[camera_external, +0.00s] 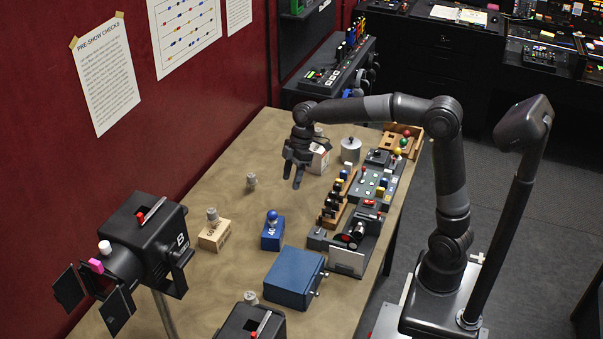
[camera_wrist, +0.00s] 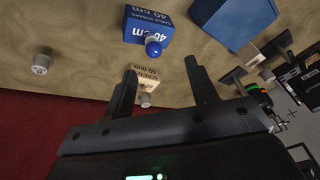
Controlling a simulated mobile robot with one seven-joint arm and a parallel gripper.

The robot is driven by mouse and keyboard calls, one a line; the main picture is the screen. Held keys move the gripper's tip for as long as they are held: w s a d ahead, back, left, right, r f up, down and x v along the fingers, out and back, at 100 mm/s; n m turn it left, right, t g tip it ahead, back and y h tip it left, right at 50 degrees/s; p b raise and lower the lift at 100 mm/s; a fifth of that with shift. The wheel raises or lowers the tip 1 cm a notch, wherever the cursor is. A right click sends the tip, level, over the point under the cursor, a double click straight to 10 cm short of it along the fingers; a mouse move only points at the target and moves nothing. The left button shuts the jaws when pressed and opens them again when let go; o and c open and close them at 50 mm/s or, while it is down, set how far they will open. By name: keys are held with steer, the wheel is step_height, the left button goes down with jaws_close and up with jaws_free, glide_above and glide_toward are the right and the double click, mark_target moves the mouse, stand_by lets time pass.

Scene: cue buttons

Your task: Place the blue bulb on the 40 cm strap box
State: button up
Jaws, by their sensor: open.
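The blue bulb (camera_external: 272,216) stands on top of the blue 40 cm strap box (camera_external: 271,237) near the middle of the table. In the wrist view the blue bulb (camera_wrist: 153,48) shows against the lower edge of the strap box (camera_wrist: 146,21), whose "40 cm" label is readable. My gripper (camera_external: 293,180) is above the table, behind and slightly right of the box in the external view. Its two fingers (camera_wrist: 157,75) are spread apart with nothing held between them. The gripper is clear of both bulb and box.
A wooden box (camera_external: 215,236) with a grey bulb on top stands left of the strap box. Another grey bulb (camera_external: 251,181) stands on the table behind. A larger blue case (camera_external: 293,280) is in front; button panels (camera_external: 378,185) line the right side. A black lamp (camera_external: 150,240) stands at left.

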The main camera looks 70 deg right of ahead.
steer(key=s+d+m+t+h, duration=0.1)
steer(key=s+m, duration=0.2)
steer(key=s, duration=0.6)
steer(key=s+d+m+t+h, duration=0.1)
steer(key=s+m+t, duration=0.1)
steer(key=s, duration=0.7)
steer(key=s+d+f+m+t+h, duration=0.1)
steer(key=s+m, duration=0.3)
steer(key=s, duration=0.6)
steer(key=shift+d+m+h, duration=0.3)
steer(key=shift+d+h, duration=0.1)
steer(key=shift+d, duration=0.1)
steer(key=shift+s, duration=0.1)
